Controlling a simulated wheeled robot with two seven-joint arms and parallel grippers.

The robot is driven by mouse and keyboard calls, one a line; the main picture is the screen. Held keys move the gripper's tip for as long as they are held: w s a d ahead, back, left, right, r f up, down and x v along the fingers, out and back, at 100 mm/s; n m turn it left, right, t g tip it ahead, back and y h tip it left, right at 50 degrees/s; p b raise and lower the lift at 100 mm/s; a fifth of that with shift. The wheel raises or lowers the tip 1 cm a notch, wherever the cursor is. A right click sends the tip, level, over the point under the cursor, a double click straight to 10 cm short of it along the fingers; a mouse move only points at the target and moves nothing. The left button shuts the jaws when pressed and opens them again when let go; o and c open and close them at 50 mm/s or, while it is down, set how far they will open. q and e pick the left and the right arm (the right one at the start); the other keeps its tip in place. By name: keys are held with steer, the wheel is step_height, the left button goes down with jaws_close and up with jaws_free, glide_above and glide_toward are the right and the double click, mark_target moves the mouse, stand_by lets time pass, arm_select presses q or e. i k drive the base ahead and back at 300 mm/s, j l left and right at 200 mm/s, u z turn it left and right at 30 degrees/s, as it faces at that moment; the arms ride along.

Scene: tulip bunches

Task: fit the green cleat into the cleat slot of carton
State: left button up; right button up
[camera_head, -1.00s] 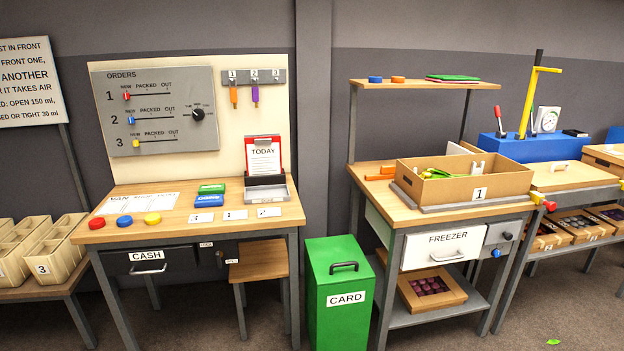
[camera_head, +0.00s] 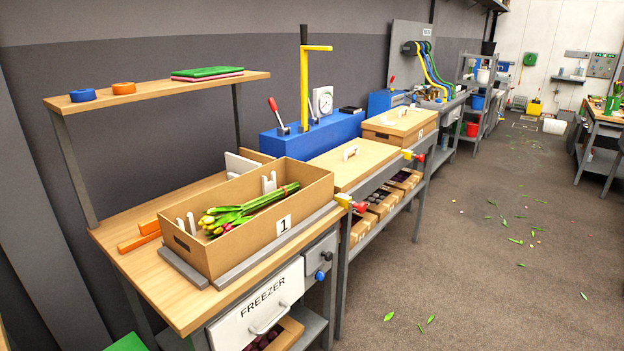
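The carton (camera_head: 305,213), a brown open box labelled 1, stands on the wooden bench in the camera_head view. A bunch of tulips (camera_head: 247,209) with a tie around its stems lies in it, with yellow and reddish heads toward the near left. White upright pieces show inside the carton, a pair at the left (camera_head: 185,223) and one at the far side (camera_head: 268,183). A dark oblong opening (camera_head: 182,243) is in its left end wall. I cannot tell which opening is the cleat slot. I cannot make out a green cleat. Neither gripper is in view.
Orange bars (camera_head: 140,241) lie left of the carton. A shelf (camera_head: 160,91) above holds blue and orange rolls and flat green and pink pieces (camera_head: 207,72). A blue unit (camera_head: 310,138) with a yellow post stands behind. The floor (camera_head: 470,260) at right is open, with scattered leaves.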

mark_target(182, 233)
steer(key=i+l+z, duration=0.1)
steer(key=i+z, duration=0.25)
steer(key=i, duration=0.25)
steer(key=i+z, duration=0.35)
steer(key=i, duration=0.2)
steer(key=i+u, duration=0.4)
steer(key=i+l+u, duration=0.1)
steer(key=i+u, duration=0.4)
steer(key=u, duration=0.3)
steer(key=i+u, duration=0.2)
steer(key=u, duration=0.25)
steer(key=i+u, duration=0.15)
steer(key=u, duration=0.3)
steer(key=i+l+u, duration=0.15)
steer(key=u, duration=0.3)
